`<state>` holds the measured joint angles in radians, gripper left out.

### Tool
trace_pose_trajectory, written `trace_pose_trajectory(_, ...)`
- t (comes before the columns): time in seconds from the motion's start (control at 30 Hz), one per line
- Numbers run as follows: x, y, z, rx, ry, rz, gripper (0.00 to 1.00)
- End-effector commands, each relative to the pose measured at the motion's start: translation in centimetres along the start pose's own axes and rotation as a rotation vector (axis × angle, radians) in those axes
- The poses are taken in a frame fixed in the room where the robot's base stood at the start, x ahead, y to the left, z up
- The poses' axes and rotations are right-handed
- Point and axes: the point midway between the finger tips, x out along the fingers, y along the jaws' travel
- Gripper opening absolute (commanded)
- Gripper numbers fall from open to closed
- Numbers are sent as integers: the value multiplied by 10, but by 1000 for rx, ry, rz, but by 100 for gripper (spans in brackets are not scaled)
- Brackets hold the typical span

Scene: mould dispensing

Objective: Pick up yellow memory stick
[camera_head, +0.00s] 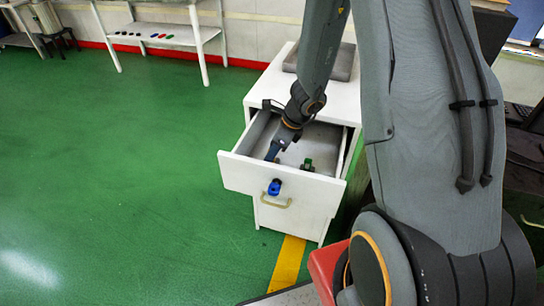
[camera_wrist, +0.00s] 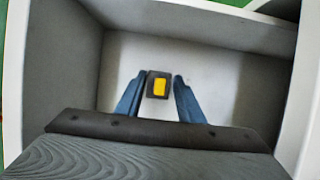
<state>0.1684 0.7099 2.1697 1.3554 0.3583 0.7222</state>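A yellow memory stick (camera_wrist: 159,87), a yellow patch in a dark casing, shows in the wrist view on the pale floor of a drawer. My gripper (camera_wrist: 158,84) has its two blue fingers on either side of it, with narrow gaps visible at both sides, so it looks open around the stick. In the head view my gripper (camera_head: 272,152) reaches down into the open white drawer (camera_head: 250,177). I cannot make out the yellow stick there.
The drawer walls stand close around my gripper. A small green and dark object (camera_head: 307,164) is at the drawer's right front. A blue object (camera_head: 274,187) is at the drawer's front face above the handle (camera_head: 276,203). Green floor lies clear at left.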

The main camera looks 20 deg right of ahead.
Motion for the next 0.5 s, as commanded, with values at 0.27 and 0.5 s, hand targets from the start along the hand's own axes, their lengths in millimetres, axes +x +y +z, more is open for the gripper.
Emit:
trace_pose_trajectory(0.27,0,0,0,0,0,0,4)
trace_pose_trajectory(0.5,0,0,0,-1,0,0,0)
